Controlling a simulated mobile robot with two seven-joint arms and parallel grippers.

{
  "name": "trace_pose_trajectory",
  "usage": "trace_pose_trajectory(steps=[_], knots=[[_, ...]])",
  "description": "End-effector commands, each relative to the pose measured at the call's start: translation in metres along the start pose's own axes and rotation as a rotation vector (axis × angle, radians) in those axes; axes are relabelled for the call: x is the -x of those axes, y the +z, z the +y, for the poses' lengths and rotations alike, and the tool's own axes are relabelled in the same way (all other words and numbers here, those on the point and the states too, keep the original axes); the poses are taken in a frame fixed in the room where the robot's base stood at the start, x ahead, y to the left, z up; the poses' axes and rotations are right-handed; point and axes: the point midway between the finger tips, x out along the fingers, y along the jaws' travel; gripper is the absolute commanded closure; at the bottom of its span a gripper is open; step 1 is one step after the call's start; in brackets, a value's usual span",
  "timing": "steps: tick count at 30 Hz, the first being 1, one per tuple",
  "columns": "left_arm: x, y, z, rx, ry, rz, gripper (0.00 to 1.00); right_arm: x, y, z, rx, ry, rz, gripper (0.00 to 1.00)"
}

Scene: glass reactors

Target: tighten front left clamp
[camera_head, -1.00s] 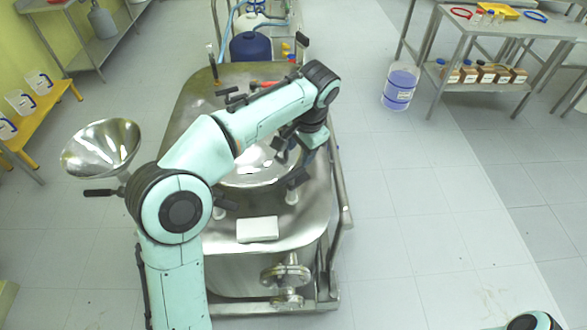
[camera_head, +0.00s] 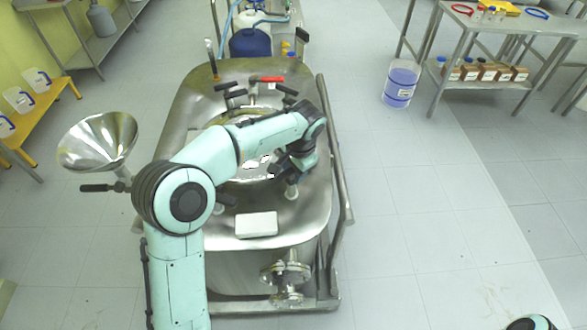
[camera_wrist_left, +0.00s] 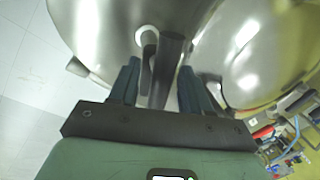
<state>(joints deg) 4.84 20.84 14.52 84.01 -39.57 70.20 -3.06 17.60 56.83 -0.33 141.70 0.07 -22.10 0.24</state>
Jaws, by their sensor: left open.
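The steel reactor lid (camera_head: 235,178) has black-handled clamps around it. One front clamp, with a black handle (camera_head: 227,198), is at the picture's lower left. In the left wrist view, my left gripper (camera_wrist_left: 158,68) is open, with one finger on each side of a dark clamp handle (camera_wrist_left: 171,48). A white round part (camera_wrist_left: 147,33) shows beside that handle. Whether the fingers touch the handle is not clear. My right gripper is out of view.
A white block (camera_head: 257,224) lies on the reactor's front top. A steel funnel (camera_head: 98,142) stands to the left. Rear clamps and a red handle (camera_head: 267,79) are at the back of the lid. A rail (camera_head: 336,150) runs along the right side.

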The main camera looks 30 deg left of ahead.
Motion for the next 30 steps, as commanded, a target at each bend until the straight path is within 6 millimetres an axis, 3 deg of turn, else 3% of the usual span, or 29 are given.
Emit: trace_pose_trajectory(steps=[1,5,6,17,30], knots=[[0.000,0.000,0.000,0.000,0.000,0.000,0.52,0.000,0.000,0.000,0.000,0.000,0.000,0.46],[0.000,0.000,0.000,0.000,0.000,0.000,0.95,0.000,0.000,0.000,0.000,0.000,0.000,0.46],[0.000,0.000,0.000,0.000,0.000,0.000,1.00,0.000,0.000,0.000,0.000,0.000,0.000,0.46],[0.001,0.000,-0.001,0.045,-0.001,-0.011,1.00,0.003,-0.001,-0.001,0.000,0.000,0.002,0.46],[0.001,0.000,-0.002,0.366,-0.001,-0.076,1.00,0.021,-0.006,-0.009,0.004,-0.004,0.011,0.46]])
